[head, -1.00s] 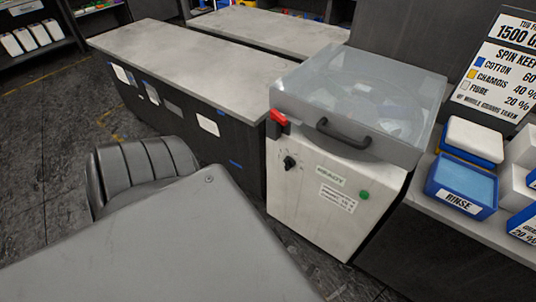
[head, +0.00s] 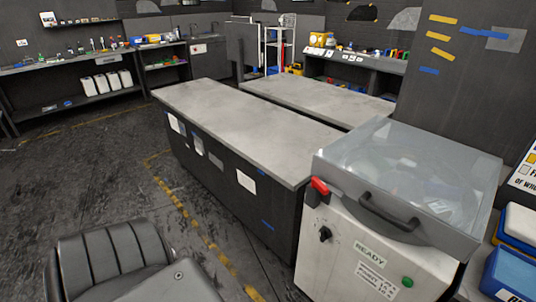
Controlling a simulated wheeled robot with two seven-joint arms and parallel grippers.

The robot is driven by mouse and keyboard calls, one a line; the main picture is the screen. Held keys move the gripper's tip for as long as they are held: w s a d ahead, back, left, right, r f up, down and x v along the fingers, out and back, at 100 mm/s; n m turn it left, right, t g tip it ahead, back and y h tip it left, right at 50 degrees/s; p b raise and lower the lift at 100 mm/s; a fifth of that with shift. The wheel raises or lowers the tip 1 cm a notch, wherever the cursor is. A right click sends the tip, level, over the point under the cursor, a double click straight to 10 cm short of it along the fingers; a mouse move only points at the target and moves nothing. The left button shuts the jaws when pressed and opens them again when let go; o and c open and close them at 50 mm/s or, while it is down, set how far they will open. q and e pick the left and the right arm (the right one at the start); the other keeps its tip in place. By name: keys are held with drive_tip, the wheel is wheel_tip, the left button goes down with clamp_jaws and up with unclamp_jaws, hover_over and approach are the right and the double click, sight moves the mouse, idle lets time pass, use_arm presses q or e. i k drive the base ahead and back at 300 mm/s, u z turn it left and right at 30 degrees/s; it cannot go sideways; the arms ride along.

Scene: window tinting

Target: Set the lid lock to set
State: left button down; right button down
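The white spin machine (head: 345,250) stands at the right with a clear lid (head: 410,175) closed on top. The lid has a dark handle (head: 388,212) at its front. The lid lock is a red lever (head: 320,186) at the lid's front left corner; its exact setting is hard to tell. Below it are a black knob (head: 325,233), a label reading READY (head: 369,249) and a green button (head: 407,282). Neither of my grippers shows in the head view.
A long grey-topped bench (head: 240,125) stands left of the machine, with a second bench (head: 310,98) behind it. Blue bins (head: 510,272) sit right of the machine. The dark floor (head: 100,170) at the left is open. Shelves with white jugs (head: 106,82) line the back left.

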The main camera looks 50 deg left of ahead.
sight(316, 183)
drive_tip(key=u, duration=0.7)
drive_tip(key=i, duration=0.45)
drive_tip(key=z, duration=0.7)
